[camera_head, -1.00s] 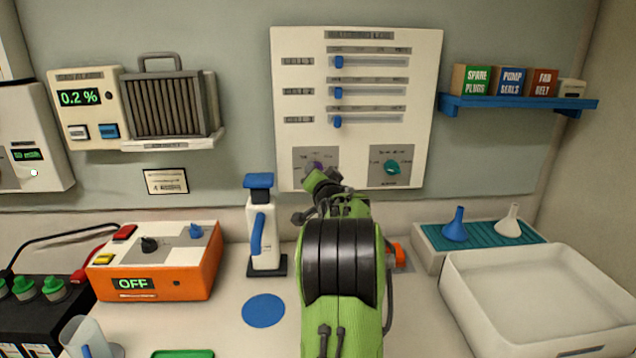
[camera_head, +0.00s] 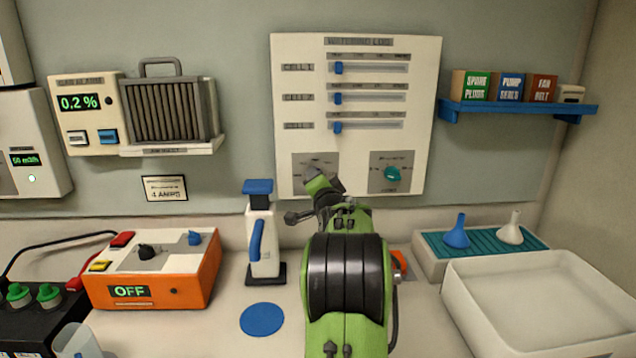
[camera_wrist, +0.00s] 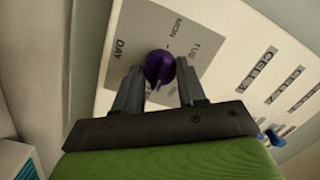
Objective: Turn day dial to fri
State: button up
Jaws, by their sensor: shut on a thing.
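The purple day dial (camera_wrist: 159,67) sits on a grey plate (camera_wrist: 186,22) marked DAY, with MON and TUE readable beside it in the wrist view. A small pale mark shows on the dial's lower edge; I cannot tell which day it points to. FRI is not readable. My gripper (camera_wrist: 160,72) has one finger on each side of the dial and is shut on it. In the head view my gripper (camera_head: 320,182) is against the lower left of the white watering log panel (camera_head: 430,120) and hides the dial.
A teal dial (camera_head: 392,174) is on the same panel to the right, below several blue sliders (camera_head: 338,98). A white bottle with a blue top (camera_head: 262,235) stands left of my arm. A blue shelf (camera_head: 515,107) and a white tray (camera_head: 540,300) are at the right.

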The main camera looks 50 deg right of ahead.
jog(key=shift+f, duration=0.15)
jog(key=o, duration=1.1)
jog(key=shift+c, duration=0.2)
jog(key=b+v, duration=0.1)
jog(key=v, duration=1.4)
jog(key=shift+s+a, duration=0.25)
jog(key=shift+a, duration=0.05)
